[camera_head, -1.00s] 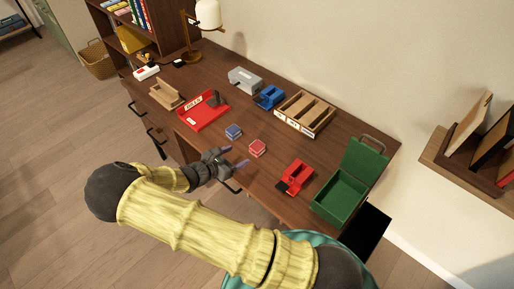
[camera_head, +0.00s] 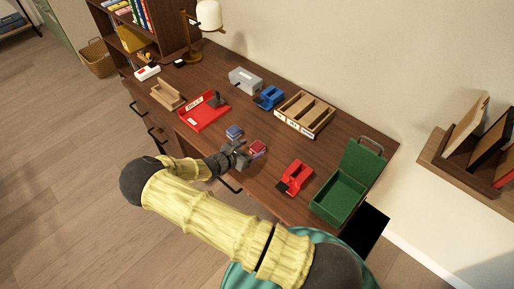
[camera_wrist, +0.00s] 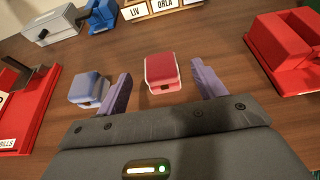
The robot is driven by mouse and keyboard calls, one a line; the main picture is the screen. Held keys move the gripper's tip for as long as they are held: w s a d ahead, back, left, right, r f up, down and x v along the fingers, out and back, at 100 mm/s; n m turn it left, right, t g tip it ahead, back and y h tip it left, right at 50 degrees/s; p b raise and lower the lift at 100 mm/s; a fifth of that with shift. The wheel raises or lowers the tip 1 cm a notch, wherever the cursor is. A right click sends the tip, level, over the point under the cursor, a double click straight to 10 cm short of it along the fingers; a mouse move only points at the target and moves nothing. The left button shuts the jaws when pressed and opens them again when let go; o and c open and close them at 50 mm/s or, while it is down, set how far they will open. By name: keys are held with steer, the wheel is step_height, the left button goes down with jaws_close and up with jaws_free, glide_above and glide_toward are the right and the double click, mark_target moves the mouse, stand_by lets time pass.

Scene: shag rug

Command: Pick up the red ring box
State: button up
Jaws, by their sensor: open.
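The red ring box (camera_head: 258,147) is a small red box with a pale band, on the wooden desk. In the wrist view the red ring box (camera_wrist: 162,72) lies ahead of and between the two purple fingers, apart from both. My gripper (camera_head: 246,151) is low over the desk, open and empty; its fingers also show in the wrist view (camera_wrist: 162,90). In the head view the fingers partly overlap the box. A similar blue ring box (camera_wrist: 90,90) sits just left of the left finger, and behind my gripper in the head view (camera_head: 234,132).
A red tape dispenser (camera_head: 296,176) and an open green box (camera_head: 340,196) stand to the right. A red tray (camera_head: 203,112) is to the left. A wooden sorter (camera_head: 305,113), a blue dispenser (camera_head: 269,97) and a grey box (camera_head: 245,80) stand behind.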

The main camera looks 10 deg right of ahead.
mark_target(258, 146)
steer(key=shift+x, duration=1.2)
steer(key=c, duration=1.1)
